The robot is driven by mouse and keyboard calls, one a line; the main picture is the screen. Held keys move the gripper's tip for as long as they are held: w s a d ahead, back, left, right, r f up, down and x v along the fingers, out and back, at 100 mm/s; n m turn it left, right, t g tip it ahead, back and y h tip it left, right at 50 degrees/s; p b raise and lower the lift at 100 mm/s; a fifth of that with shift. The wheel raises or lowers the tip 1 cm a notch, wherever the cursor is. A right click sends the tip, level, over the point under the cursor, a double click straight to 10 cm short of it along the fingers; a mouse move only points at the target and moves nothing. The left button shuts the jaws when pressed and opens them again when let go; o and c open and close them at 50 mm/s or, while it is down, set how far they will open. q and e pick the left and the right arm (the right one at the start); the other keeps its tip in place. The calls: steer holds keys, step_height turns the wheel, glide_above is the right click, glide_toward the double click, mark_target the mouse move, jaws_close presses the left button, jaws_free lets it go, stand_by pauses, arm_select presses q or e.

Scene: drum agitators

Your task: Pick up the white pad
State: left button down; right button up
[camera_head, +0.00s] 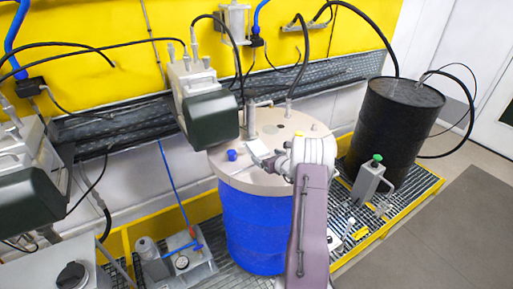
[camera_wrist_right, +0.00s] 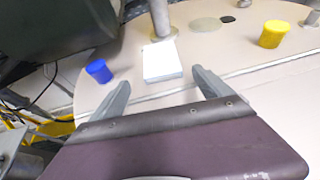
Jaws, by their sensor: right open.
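The white pad (camera_wrist_right: 163,62) lies flat on the beige drum lid (camera_wrist_right: 230,65), at the foot of a metal post (camera_wrist_right: 159,18). In the head view the white pad (camera_head: 257,148) shows on the lid near the post. My right gripper (camera_wrist_right: 160,77) is open and empty. Its two grey fingers are spread on either side of the pad's near end, and the pad lies ahead between them. In the head view my right gripper (camera_head: 270,161) is over the lid, partly hidden by its own wrist. My left gripper is not in view.
A blue cap (camera_wrist_right: 99,71) and a yellow cap (camera_wrist_right: 273,33) stand on the lid. A dark green motor (camera_head: 210,118) hangs close at the lid's left. The blue drum (camera_head: 252,222) stands on a grating beside a black drum (camera_head: 398,125).

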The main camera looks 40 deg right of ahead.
mark_target(261, 151)
steer(key=shift+w+d+p, duration=0.4)
steer(key=shift+w+p, duration=0.3)
steer(key=shift+p, duration=0.55)
steer(key=shift+f+x, duration=0.25)
steer(key=shift+x, duration=0.9)
steer(key=shift+w+f, duration=0.25)
steer(key=shift+w, duration=0.15)
steer(key=shift+s+r, duration=0.15)
steer(key=shift+s, duration=0.15)
steer(key=c, duration=1.3)
steer(key=shift+c, duration=1.3)
steer(key=shift+w, duration=0.15)
